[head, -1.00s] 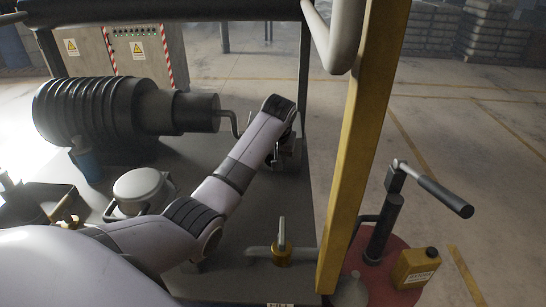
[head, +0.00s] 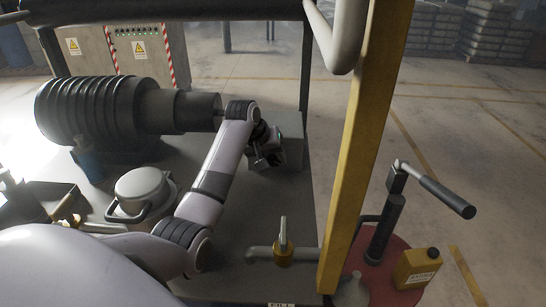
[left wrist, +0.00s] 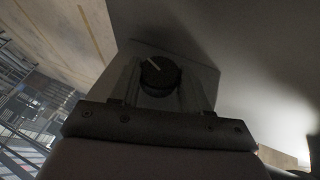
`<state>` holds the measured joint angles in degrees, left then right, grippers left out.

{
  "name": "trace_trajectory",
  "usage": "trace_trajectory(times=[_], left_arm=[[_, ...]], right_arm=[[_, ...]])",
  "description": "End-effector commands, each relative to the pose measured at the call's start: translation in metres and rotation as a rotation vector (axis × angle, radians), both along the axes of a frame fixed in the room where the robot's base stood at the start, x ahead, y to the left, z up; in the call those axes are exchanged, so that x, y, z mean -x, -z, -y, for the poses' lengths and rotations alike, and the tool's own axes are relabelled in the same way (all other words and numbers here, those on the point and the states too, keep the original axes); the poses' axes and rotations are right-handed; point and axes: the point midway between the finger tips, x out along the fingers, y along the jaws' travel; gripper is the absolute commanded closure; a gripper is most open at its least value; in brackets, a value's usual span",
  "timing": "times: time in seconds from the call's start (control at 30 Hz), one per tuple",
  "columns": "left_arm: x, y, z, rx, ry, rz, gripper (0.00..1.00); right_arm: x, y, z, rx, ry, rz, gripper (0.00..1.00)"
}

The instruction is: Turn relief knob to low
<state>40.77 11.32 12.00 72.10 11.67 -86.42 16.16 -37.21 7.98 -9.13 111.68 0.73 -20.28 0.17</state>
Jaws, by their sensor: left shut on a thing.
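The relief knob (left wrist: 159,77) is a small dark round knob with a pale pointer line, seen in the left wrist view on a grey panel face. The pointer slants to the upper left there. My left gripper (head: 264,158) reaches a grey box (head: 290,136) on the far right part of the bench in the head view. In the left wrist view its two fingers stand on either side of the knob, shut on it. The knob itself is hidden in the head view, and I cannot read any low or high marking. My right gripper is out of view.
A ribbed dark cylinder (head: 95,108) lies at the back left of the bench. A round lidded pot (head: 140,187) and a brass valve (head: 283,252) stand nearer. A yellow post (head: 358,160) rises at right, beside a red round base (head: 385,262) with a lever and a yellow can (head: 417,267).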

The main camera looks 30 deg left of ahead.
Motion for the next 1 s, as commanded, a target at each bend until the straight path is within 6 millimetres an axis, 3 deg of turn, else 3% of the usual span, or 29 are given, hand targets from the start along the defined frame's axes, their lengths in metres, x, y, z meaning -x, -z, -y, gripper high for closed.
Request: trace_trajectory(times=[0.33,0.87,0.9,0.97,1.0], left_arm=[[0.0,-0.0011,-0.0011,0.138,0.001,0.09,0.84],[-0.0002,-0.0017,-0.0013,0.164,0.003,0.107,0.84],[-0.0003,-0.0018,-0.0013,0.164,0.003,0.107,0.51],[-0.0002,-0.0017,-0.0013,0.164,0.003,0.107,0.31],[0.0,-0.0014,-0.0013,0.163,0.003,0.107,0.3]], right_arm=[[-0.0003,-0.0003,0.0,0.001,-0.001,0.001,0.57],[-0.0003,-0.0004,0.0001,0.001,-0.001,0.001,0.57],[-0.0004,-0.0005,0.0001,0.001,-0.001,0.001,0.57],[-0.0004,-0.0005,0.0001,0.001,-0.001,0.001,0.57],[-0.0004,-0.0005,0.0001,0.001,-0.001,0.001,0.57]])
